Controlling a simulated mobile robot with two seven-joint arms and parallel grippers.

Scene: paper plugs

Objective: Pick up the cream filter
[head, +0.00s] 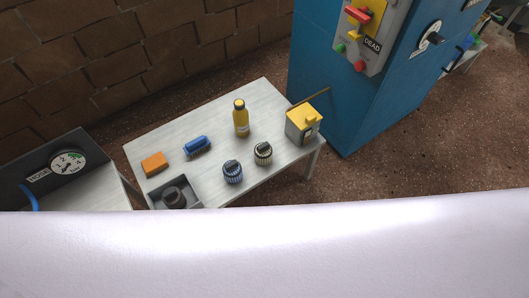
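The cream filter (263,154) is a small ribbed cylinder with a dark top. It stands upright on the light wooden table (215,120), right of a similar blue filter (232,175). A small gap separates the two. The cream filter is in plain view and nothing is touching it. Neither of my grippers is in view.
A yellow bottle (241,121), a yellow-topped box (303,125), a blue brush-like item (197,146), an orange block (154,163) and a grey tray (192,187) surround the filters. A blue cabinet (345,95) stands behind right. A blurred white surface covers the bottom.

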